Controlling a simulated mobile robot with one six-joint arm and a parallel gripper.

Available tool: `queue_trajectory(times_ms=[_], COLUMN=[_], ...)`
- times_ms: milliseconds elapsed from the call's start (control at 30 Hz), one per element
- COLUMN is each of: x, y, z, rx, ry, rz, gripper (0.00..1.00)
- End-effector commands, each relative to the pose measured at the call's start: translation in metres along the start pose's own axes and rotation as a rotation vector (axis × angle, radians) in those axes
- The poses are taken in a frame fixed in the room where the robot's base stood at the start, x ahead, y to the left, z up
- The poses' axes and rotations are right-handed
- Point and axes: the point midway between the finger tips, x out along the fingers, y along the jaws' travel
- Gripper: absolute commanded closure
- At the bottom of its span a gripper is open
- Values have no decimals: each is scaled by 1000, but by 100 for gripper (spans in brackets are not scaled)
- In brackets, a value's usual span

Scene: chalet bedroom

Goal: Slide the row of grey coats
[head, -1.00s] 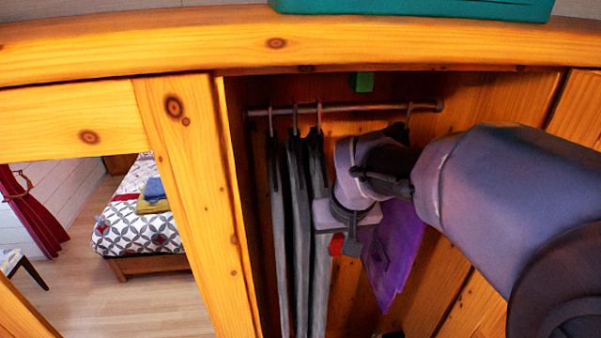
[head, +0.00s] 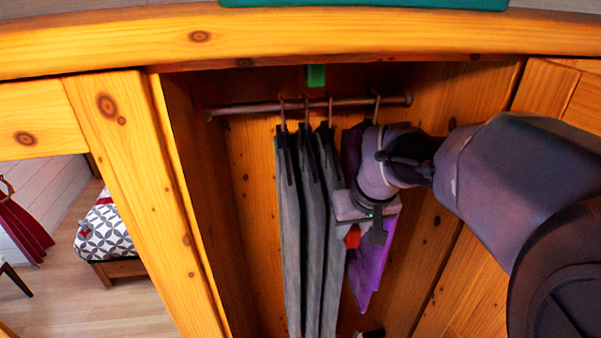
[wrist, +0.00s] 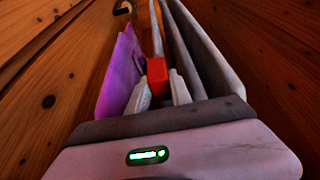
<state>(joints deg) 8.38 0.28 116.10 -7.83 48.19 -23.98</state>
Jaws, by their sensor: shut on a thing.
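Three grey coats (head: 308,230) hang side by side on the rail (head: 235,108) in the wardrobe; they also show at the right of the wrist view (wrist: 208,55). A purple garment (head: 368,270) hangs to their right, partly hidden by my arm. My gripper (wrist: 158,92) is between the rightmost grey coat and the purple garment. Its pale fingers are shut on a red block (wrist: 157,76), which also shows beside the coats in the head view (head: 352,236). How the block joins the coat is hidden.
The rail's left part is bare, beside the left wardrobe wall (head: 190,200). A green block (head: 316,76) sits above the rail. A dark small item (head: 372,333) lies low in the wardrobe. A bed (head: 105,235) stands beyond the left post.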

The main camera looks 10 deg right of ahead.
Motion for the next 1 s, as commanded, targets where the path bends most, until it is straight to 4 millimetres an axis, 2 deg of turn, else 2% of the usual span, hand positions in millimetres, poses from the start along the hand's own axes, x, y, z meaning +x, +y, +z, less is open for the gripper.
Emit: queue_trajectory(times_ms=[300,333,400,433,733,1000], x=[-1,-1,-1,-1,-3,-57], y=[1,1,1,1,1,1], z=[-2,-2,-1,-1,-1,-1], rx=[-1,-1,0,0,1,1], ry=[4,4,3,3,1,5], rz=[0,0,0,0,0,1], gripper=[100,69,55,53,53,53])
